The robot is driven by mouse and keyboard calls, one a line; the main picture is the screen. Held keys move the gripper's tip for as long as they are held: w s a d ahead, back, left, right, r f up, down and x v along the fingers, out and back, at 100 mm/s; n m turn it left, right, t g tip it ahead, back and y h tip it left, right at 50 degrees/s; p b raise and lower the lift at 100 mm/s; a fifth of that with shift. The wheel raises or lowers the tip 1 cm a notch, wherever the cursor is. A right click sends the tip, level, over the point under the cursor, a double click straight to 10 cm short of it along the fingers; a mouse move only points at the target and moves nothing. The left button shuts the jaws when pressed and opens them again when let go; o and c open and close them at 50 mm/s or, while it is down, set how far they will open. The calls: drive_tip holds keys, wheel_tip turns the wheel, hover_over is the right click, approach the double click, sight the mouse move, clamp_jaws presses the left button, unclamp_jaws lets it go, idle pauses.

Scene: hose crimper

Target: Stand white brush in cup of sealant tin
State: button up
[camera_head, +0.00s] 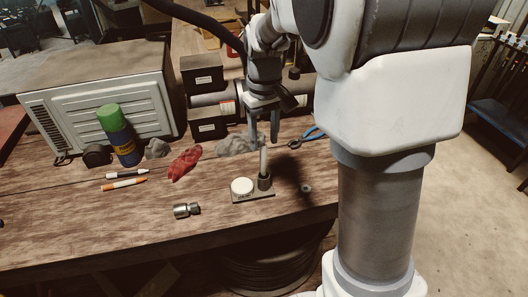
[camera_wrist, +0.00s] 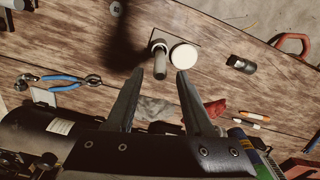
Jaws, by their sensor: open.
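The white brush (camera_head: 263,161) stands upright in the small dark cup (camera_head: 265,183). The cup is beside the round white sealant tin (camera_head: 242,187), and both sit on one flat base plate. My gripper (camera_head: 264,146) is open above the cup, with its fingers pointing down around the upper end of the brush. In the wrist view the brush (camera_wrist: 160,66) sticks out of the cup (camera_wrist: 158,45) and its end lies between the spread fingertips, with gaps on both sides. The tin (camera_wrist: 184,56) is just right of it there. The bristles are hidden.
A metal fitting (camera_head: 187,210) lies in front of the tin. A red rag (camera_head: 185,163), a grey rag (camera_head: 235,144), two markers (camera_head: 124,184) and blue-handled pliers (camera_head: 306,138) lie around. A green-capped can (camera_head: 119,135) stands at left. A small ring (camera_head: 306,188) lies to the right.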

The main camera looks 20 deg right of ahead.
wheel_tip(320, 180, up, 3)
drive_tip(key=shift+r, duration=0.2)
drive_tip(key=shift+s+r, duration=0.25)
drive_tip(key=shift+r, duration=0.05)
drive_tip(key=s+r+m+t, duration=0.1)
drive_tip(key=s+r+t, duration=0.1)
drive_tip(key=s, duration=0.8)
drive_tip(key=s+r+m+t, duration=0.1)
drive_tip(key=s+r+t, duration=0.1)
drive_tip(key=s, duration=0.7)
drive_tip(key=shift+s+r+m+t, duration=0.25)
drive_tip(key=shift+s+m+t, duration=0.15)
drive_tip(key=shift+t, duration=0.4)
drive_tip(key=shift+d, duration=0.15)
